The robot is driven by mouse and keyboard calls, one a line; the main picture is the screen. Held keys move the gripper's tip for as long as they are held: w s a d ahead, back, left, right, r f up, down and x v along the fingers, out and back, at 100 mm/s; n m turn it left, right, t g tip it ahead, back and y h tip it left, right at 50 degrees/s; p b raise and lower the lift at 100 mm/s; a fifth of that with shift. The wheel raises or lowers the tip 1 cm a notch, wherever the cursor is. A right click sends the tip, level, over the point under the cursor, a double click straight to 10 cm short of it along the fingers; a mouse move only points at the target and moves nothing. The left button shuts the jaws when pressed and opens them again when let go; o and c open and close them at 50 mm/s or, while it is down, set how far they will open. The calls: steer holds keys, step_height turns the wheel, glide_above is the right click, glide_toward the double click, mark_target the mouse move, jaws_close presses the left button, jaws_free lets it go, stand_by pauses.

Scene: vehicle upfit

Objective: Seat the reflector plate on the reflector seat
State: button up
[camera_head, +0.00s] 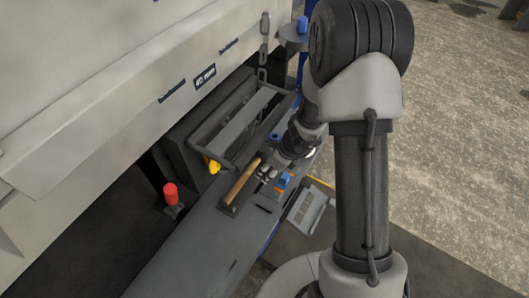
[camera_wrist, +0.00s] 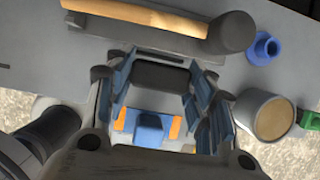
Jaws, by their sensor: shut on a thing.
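My gripper (camera_head: 266,172) hangs low over the grey bench. In the wrist view its finger pads (camera_wrist: 160,88) are spread wide on either side of a dark block (camera_wrist: 160,75) and grip it. I take this block for the reflector plate, but only one dark face shows. A blue block between orange strips on a pale base (camera_wrist: 150,128) lies just beyond the fingers, towards the bench's outer edge. It also shows right of the gripper in the head view (camera_head: 285,181). It may be the reflector seat; I cannot tell. The gripper body hides its lower part.
A wooden-handled tool (camera_wrist: 155,15) lies beside the gripper on the bench (camera_head: 190,245). A blue round piece (camera_wrist: 264,48) and a tan-topped cup (camera_wrist: 264,115) are close by. The vehicle body (camera_head: 90,90) overhangs the left. A red knob (camera_head: 170,193) stands left of the bench.

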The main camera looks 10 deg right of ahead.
steer(key=shift+w, duration=0.45)
steer(key=shift+s+r, duration=0.1)
steer(key=shift+s, duration=0.15)
steer(key=shift+f+b, duration=2.05)
steer(key=shift+f+b, duration=1.05)
steer(key=shift+b, duration=0.1)
stand_by(0.6)
steer(key=shift+f+b, duration=0.7)
steer(key=shift+f, duration=0.7)
stand_by(1.0)
stand_by(0.5)
steer(key=o, duration=1)
